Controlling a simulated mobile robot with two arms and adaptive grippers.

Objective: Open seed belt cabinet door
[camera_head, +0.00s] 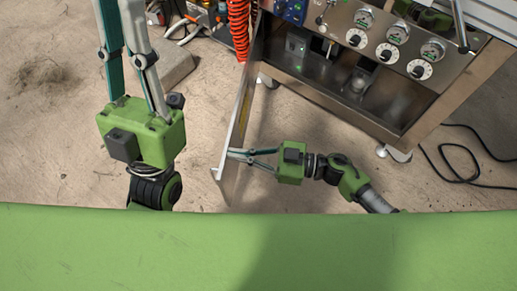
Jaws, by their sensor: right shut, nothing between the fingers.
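The seed belt cabinet (430,110) is a steel machine at the upper right. Its door (238,125) is a thin steel panel seen nearly edge-on, standing swung out from the cabinet's left side. The front of the cabinet is open, with its dark interior showing. My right gripper (231,154) is shut and empty, its fingertips at the door's inner face near the free end; I cannot tell if they touch. My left gripper (121,8) is at the upper left, away from the door. Its fingers point up and the tips are cut off by the frame.
Knobs and gauges (388,50) line the cabinet's upper panel. A red coiled hose (239,28) hangs beside the door's hinge side. A concrete block (174,67) and clutter lie behind my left gripper. A black cable (460,160) lies on the floor at right.

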